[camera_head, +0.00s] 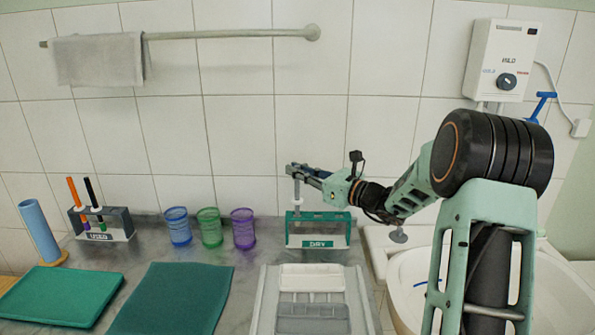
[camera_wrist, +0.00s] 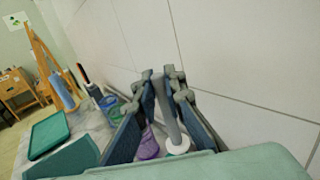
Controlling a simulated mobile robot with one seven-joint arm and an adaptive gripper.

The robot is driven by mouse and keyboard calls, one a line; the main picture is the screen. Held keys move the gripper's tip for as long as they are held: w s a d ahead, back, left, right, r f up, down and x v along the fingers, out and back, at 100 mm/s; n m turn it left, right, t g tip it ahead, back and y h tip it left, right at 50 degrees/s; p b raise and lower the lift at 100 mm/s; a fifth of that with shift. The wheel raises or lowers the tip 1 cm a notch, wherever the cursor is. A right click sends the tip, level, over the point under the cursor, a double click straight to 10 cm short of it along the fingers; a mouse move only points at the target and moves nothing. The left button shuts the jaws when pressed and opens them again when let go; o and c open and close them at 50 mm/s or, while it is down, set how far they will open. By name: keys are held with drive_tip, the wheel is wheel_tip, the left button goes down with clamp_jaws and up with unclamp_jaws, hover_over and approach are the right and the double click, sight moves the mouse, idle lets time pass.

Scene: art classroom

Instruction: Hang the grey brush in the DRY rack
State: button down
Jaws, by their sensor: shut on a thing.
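My gripper (camera_head: 294,170) is shut on the grey brush (camera_head: 297,188) near the brush's upper end. The brush hangs about upright below the fingers, over the left part of the DRY rack. The DRY rack (camera_head: 318,241) is a green and white stand with a "DRY" label on its front. The brush's lower end reaches the rack's top edge; I cannot tell whether it sits in a slot. In the wrist view the grey handle (camera_wrist: 166,112) runs between the fingers (camera_wrist: 161,76) down to a white collar.
A USED rack (camera_head: 106,235) with an orange and a black brush stands at the left. Blue, green and purple cups (camera_head: 242,228) stand left of the DRY rack. A grey tray (camera_head: 264,300) lies in front, a basin (camera_head: 550,300) at the right. The tiled wall is close behind.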

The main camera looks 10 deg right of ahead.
sight(299, 184)
drive_tip(key=shift+f, duration=0.15)
drive_tip(key=shift+f+b, duration=1.5)
drive_tip(key=shift+f, duration=0.4)
drive_tip(key=c, duration=1.4)
unclamp_jaws()
drive_tip(key=shift+o, duration=0.2)
drive_tip(key=shift+r, duration=0.1)
drive_tip(key=shift+r+p, duration=2.85)
drive_tip(key=shift+r, duration=1.1)
